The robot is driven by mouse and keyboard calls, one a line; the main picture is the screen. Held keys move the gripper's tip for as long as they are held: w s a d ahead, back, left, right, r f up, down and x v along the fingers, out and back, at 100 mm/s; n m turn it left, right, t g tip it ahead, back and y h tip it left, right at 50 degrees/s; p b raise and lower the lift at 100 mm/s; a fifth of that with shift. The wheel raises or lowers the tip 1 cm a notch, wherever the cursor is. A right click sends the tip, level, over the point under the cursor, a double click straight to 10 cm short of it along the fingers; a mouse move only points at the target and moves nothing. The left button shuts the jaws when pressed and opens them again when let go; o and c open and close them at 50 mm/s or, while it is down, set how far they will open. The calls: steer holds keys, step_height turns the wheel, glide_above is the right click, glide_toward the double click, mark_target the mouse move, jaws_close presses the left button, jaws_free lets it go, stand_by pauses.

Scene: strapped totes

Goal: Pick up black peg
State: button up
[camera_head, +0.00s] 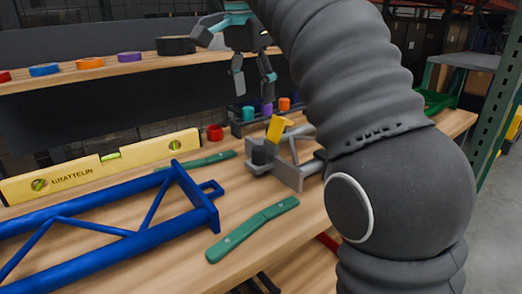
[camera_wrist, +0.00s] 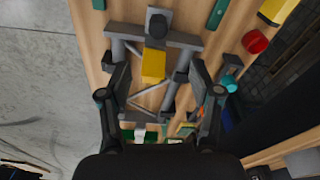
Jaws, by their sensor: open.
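The black peg (camera_head: 262,152) appears as a short dark cylinder at the near end of a grey metal fixture (camera_head: 290,175) on the wooden bench. In the wrist view the peg (camera_wrist: 160,28) is near the top centre, beyond my fingertips. A yellow block (camera_head: 279,128) sits on the fixture beside the peg; in the wrist view the yellow block (camera_wrist: 153,66) lies between my fingers and the peg. My gripper (camera_head: 253,82) is open and empty, above the fixture and apart from it. Its two fingers spread wide in the wrist view (camera_wrist: 158,75).
A red ring (camera_head: 215,132) and teal, purple and orange pieces stand behind. A shelf (camera_head: 120,66) with tape rolls runs along the back left.

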glide_above(259, 148)
steer(key=f, duration=0.5)
steer(key=f+b, duration=0.1)
steer(key=f, duration=0.2)
steer(key=shift+w+a+f, duration=0.1)
steer(key=shift+w+a, duration=0.1)
steer(key=shift+w, duration=0.05)
steer(key=shift+s+d+f+b, duration=0.1)
steer(key=shift+f+b, duration=0.2)
steer(key=shift+f, duration=1.05)
steer(key=shift+s+d+f+b, duration=0.1)
steer(key=shift+f+b, duration=0.15)
steer(key=shift+f, duration=1.05)
jaws_close()
